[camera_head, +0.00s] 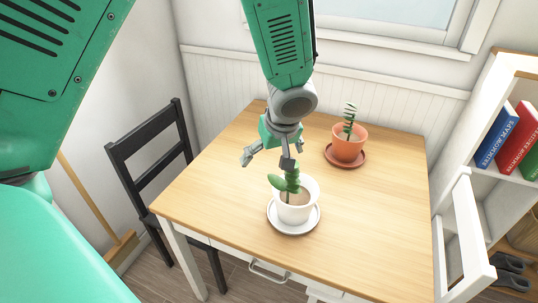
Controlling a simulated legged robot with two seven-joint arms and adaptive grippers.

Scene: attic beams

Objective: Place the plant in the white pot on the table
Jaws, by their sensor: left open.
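A white pot (295,213) stands upright on a white saucer (293,231) near the front of the wooden table (376,205). A green plant (291,183) with thick leaves stands in the pot's brown soil. My left gripper (268,160) is open and empty, just above and behind the plant. One finger overlaps the plant's top in the picture; I cannot tell whether they touch. The other finger is spread to the left, over bare table. My right gripper is not in view.
A terracotta pot (348,146) with a small plant stands on a reddish saucer at the table's back. A black chair (150,150) stands at the left. A white chair (462,245) and a bookshelf (490,120) are at the right. The table's right and left parts are clear.

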